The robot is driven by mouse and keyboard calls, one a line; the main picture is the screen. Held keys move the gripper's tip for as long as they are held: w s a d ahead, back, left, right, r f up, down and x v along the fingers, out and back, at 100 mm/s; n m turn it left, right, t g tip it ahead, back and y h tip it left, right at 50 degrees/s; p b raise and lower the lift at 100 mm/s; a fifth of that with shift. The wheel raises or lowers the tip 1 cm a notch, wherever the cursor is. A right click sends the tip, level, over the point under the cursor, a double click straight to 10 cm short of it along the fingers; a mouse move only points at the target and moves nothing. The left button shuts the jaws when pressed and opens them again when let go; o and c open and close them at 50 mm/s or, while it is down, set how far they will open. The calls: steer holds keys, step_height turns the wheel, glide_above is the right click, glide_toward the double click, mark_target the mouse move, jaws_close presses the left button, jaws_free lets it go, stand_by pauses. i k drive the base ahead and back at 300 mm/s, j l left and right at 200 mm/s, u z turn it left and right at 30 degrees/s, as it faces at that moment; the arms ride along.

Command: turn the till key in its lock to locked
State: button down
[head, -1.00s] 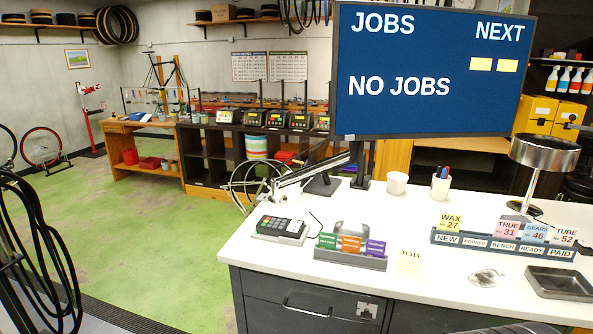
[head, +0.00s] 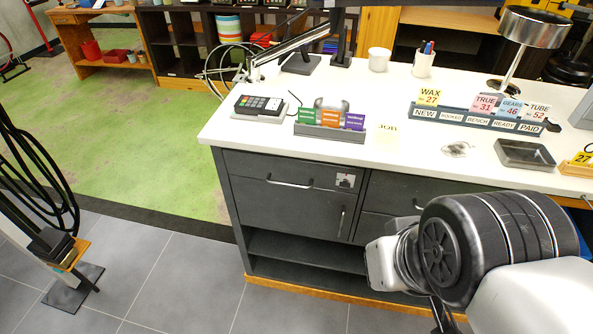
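The till drawer (head: 285,197) is dark grey, closed, with a bar handle, under the left end of the white counter. A small light lock plate (head: 345,181) sits at its upper right corner. A small dark mark shows on the plate; the key's shape and its turn are too small to tell. My arm reaches in from the lower right, in front of the cabinet and to the right of the lock plate. I cannot make out my gripper's fingers; they are not clearly in view.
On the counter (head: 400,110) stand a card terminal (head: 260,104), a card holder (head: 330,133), a ticket rack (head: 478,119) and a dark tray (head: 525,155). A black stand with hanging loops (head: 62,250) is at left. The tiled floor (head: 190,275) before the cabinet's left side is clear.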

mark_target(343, 184)
steer(key=i+j+z, duration=0.15)
steer(key=j+z, duration=0.15)
steer(key=j, duration=0.45)
steer(key=j+z, duration=0.3)
steer(key=j, duration=0.45)
